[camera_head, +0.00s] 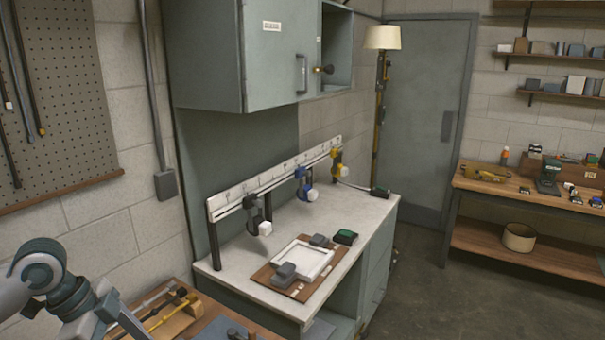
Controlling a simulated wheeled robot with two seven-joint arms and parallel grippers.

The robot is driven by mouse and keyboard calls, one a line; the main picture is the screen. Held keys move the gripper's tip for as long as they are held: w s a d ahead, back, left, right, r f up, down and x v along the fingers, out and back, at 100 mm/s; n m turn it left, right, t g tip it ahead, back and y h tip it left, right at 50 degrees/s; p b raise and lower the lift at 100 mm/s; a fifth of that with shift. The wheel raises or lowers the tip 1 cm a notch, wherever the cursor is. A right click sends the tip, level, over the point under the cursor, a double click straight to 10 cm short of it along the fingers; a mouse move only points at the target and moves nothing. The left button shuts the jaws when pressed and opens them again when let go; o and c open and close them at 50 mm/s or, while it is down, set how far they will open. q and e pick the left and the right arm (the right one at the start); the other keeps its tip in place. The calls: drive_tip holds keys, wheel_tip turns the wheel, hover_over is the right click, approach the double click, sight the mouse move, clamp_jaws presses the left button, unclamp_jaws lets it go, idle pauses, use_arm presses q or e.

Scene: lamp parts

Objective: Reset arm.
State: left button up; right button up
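My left arm (65,285) comes in at the lower left corner, bent, with its grey and dark links showing. Its gripper is not visible. My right arm and its gripper are out of the picture. On the pale counter (222,283), a white-backed rail (240,200) on dark posts carries a black clamp unit (257,214), a blue one (304,183) and a yellow one (337,163). A wooden board (340,252) with a white tray (329,260) on it lies in front, with grey blocks (285,273) on it.
A wooden bench (215,325) with rods stands near my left arm. A dark box with a green top (345,237) sits beside the board. A wall cabinet (245,60) overhangs the counter. A tall lamp (382,38) stands by the door (425,95). Floor is clear at lower right.

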use_arm(q)
drive_tip(key=s+d+f+n+t, duration=0.1)
drive_tip(key=s+d+f+n, duration=0.15)
drive_tip(key=d+f, duration=0.55)
drive_tip(key=s+d+f+n+t, duration=0.15)
drive_tip(key=s+d+f, duration=0.25)
drive_tip(key=f, duration=0.7)
drive_tip(key=s+a+f+n+y, duration=0.2)
drive_tip(key=s+f+n, duration=0.2)
drive_tip(key=s, duration=0.4)
drive_tip(key=s+a+f+n+y, duration=0.1)
drive_tip(key=s+f+n+y, duration=0.1)
drive_tip(key=s+f+n, duration=0.45)
drive_tip(key=s+f+m+g+b, duration=0.25)
drive_tip(key=f+b, duration=0.55)
drive_tip(key=f, duration=2.7)
drive_tip(key=s+a+f+b, duration=0.1)
drive_tip(key=s+f+b, duration=0.2)
drive_tip(key=s+f, duration=0.6)
drive_tip(key=s+a+f+b, duration=0.2)
drive_tip(key=s+f+b, duration=0.2)
drive_tip(key=s+f, duration=0.6)
wheel_tip(320, 180, down, 6)
drive_tip(key=shift+a+r+n+b, duration=0.1)
drive_tip(key=shift+a+n+b, duration=0.05)
drive_tip(key=shift+n+b, duration=0.15)
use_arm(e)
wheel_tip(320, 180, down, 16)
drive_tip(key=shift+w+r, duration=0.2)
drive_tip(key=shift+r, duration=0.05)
